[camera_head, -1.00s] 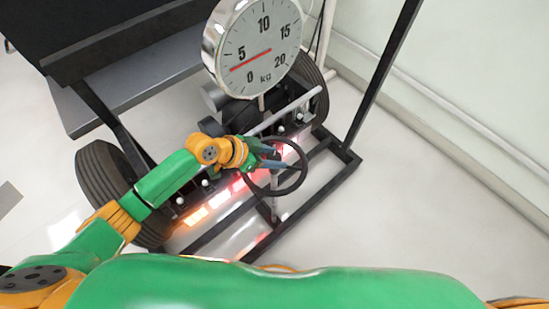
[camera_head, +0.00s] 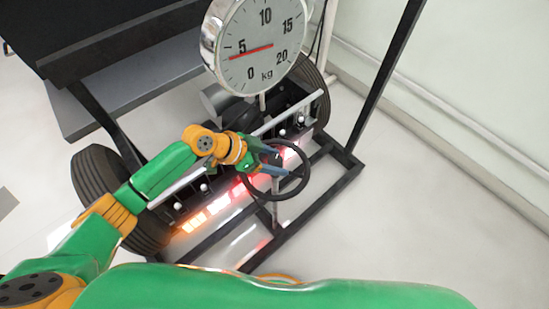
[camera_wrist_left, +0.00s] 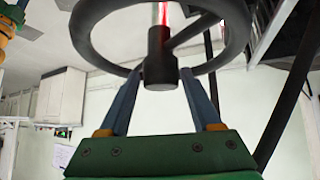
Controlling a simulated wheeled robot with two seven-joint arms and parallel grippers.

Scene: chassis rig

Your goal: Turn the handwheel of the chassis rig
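The handwheel (camera_head: 306,178) is a dark ring with a hub and spokes, mounted at the front of the chassis rig. It also fills the top of the left wrist view (camera_wrist_left: 90,50), with its hub in the middle. My left gripper (camera_head: 283,164) is at the wheel, with its two blue fingers apart. In the left wrist view, my left gripper (camera_wrist_left: 160,80) has one finger on each side of the hub, the tips close to the rim. I cannot tell whether they touch the wheel. My right gripper is not in view.
A round dial (camera_head: 262,45) marked in kg stands above the wheel, its needle near 5. Black tyres (camera_head: 100,185) flank the rig. A dark upright post (camera_head: 385,85) rises at right. The pale floor (camera_head: 420,200) there is clear.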

